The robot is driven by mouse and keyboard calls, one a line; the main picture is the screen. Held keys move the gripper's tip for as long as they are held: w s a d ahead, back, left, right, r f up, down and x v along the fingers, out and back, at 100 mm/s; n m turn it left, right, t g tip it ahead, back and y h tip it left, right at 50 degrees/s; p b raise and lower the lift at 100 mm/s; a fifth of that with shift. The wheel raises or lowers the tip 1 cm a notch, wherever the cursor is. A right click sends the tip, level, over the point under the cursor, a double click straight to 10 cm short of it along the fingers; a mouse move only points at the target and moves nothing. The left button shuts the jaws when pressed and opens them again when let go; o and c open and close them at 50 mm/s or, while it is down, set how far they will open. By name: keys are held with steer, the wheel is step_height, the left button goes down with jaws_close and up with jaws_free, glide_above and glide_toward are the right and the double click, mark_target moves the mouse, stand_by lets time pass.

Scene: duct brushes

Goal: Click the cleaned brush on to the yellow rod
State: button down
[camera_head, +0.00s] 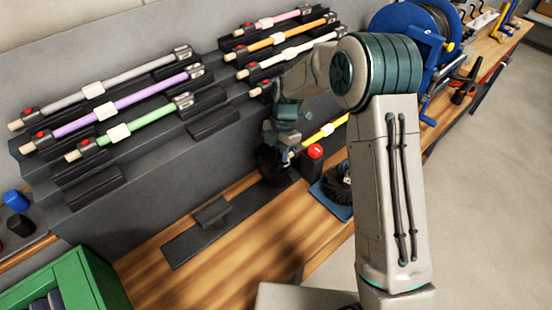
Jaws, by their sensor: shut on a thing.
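The yellow rod (326,130) slants down to the left behind my arm, its upper part hidden. Its lower end comes close to my gripper (284,148). A dark round brush (270,165) is right below my gripper, at that end of the rod. My gripper appears shut on this brush; the fingers are small and partly hidden. I cannot tell whether brush and rod touch or are joined. A second black brush (337,186) lies in a blue tray (341,211) to the right.
A red knob (315,151) stands beside the yellow rod. Several coloured rods, such as the purple one (135,103), sit in wall holders. A black plate with a raised block (190,243) lies on the wooden bench (250,245). A green box (85,275) is at lower left.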

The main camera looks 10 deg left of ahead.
steer(key=shift+w+d, duration=0.65)
steer(key=shift+w, duration=0.1)
steer(key=c, duration=1)
jaws_free()
steer(key=shift+r, duration=0.1)
steer(key=p+v, duration=0.8)
steer(key=v, duration=0.5)
steer(key=shift+r, duration=0.35)
